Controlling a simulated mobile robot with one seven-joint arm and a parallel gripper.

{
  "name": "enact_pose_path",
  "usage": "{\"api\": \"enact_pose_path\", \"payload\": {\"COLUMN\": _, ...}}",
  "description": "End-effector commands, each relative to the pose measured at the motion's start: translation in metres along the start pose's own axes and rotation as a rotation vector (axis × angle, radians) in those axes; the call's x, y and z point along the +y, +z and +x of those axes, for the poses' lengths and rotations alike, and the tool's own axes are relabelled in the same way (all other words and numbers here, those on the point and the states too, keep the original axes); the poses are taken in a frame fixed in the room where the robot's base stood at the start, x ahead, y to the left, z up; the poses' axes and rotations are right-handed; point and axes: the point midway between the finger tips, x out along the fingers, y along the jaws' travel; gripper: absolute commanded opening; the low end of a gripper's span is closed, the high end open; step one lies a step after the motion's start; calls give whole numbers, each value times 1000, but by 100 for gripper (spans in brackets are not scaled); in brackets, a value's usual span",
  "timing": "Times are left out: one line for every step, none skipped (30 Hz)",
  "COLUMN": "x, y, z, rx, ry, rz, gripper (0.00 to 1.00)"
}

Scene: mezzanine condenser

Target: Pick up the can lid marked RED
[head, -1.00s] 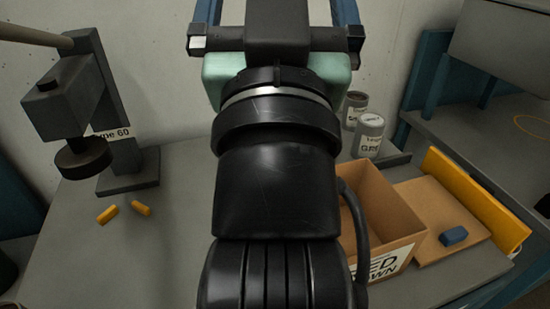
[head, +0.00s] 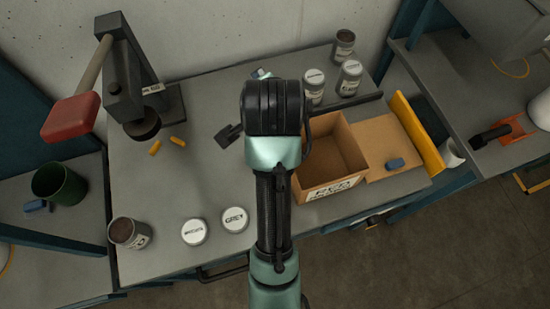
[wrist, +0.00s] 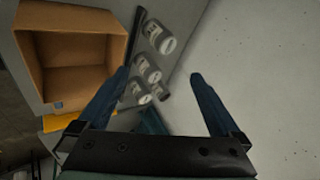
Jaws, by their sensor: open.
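Two round pale can lids lie flat on the bench near its front edge in the head view. The right lid (head: 235,219) carries a word that looks like GREY. The left lid (head: 194,231) has a dark word too small to read. I cannot make out a lid reading RED. My gripper (wrist: 160,108) is open and empty in the wrist view, its blue fingers apart. It is up at the back, over the cans and wall side, away from the two lids. In the head view my arm hides most of it.
An open cardboard box (head: 315,187) labelled RED stands right of my arm. Several cans (head: 349,78) stand behind it; another can (head: 130,233) is at front left. A press (head: 138,85) and orange plugs (head: 178,141) are at left. The front bench between is clear.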

Motion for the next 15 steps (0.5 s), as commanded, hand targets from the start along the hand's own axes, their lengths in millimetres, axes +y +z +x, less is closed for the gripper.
{"api": "enact_pose_path", "payload": {"x": 24, "y": 14, "z": 7, "rx": -51, "ry": 104, "rz": 118, "gripper": 100}}
{"api": "enact_pose_path", "payload": {"x": 38, "y": 22, "z": 11, "rx": -73, "ry": 163, "rz": 190, "gripper": 100}}
{"api": "enact_pose_path", "payload": {"x": 56, "y": 33, "z": 15, "rx": -94, "ry": 240, "rz": 282, "gripper": 100}}
{"api": "enact_pose_path", "payload": {"x": 69, "y": 40, "z": 17, "rx": -105, "ry": 297, "rz": 348, "gripper": 100}}
{"api": "enact_pose_path", "payload": {"x": 82, "y": 47, "z": 19, "rx": -112, "ry": 351, "rz": 409, "gripper": 100}}
{"api": "enact_pose_path", "payload": {"x": 97, "y": 56, "z": 20, "rx": -116, "ry": 421, "rz": 484, "gripper": 100}}
{"api": "enact_pose_path", "payload": {"x": 106, "y": 61, "z": 20, "rx": -115, "ry": 466, "rz": 535, "gripper": 100}}
{"api": "enact_pose_path", "payload": {"x": 115, "y": 66, "z": 20, "rx": -112, "ry": 508, "rz": 579, "gripper": 100}}
{"api": "enact_pose_path", "payload": {"x": 125, "y": 72, "z": 19, "rx": -107, "ry": 556, "rz": 631, "gripper": 100}}
{"api": "enact_pose_path", "payload": {"x": 131, "y": 76, "z": 18, "rx": -102, "ry": 588, "rz": 664, "gripper": 100}}
{"api": "enact_pose_path", "payload": {"x": 136, "y": 79, "z": 17, "rx": -97, "ry": 614, "rz": 691, "gripper": 100}}
{"api": "enact_pose_path", "payload": {"x": 142, "y": 82, "z": 16, "rx": -91, "ry": 643, "rz": 720, "gripper": 100}}
{"api": "enact_pose_path", "payload": {"x": 145, "y": 84, "z": 16, "rx": -87, "ry": 658, "rz": 736, "gripper": 100}}
{"api": "enact_pose_path", "payload": {"x": 148, "y": 85, "z": 17, "rx": -84, "ry": 669, "rz": 748, "gripper": 100}}
{"api": "enact_pose_path", "payload": {"x": 151, "y": 87, "z": 19, "rx": -81, "ry": 679, "rz": 759, "gripper": 100}}
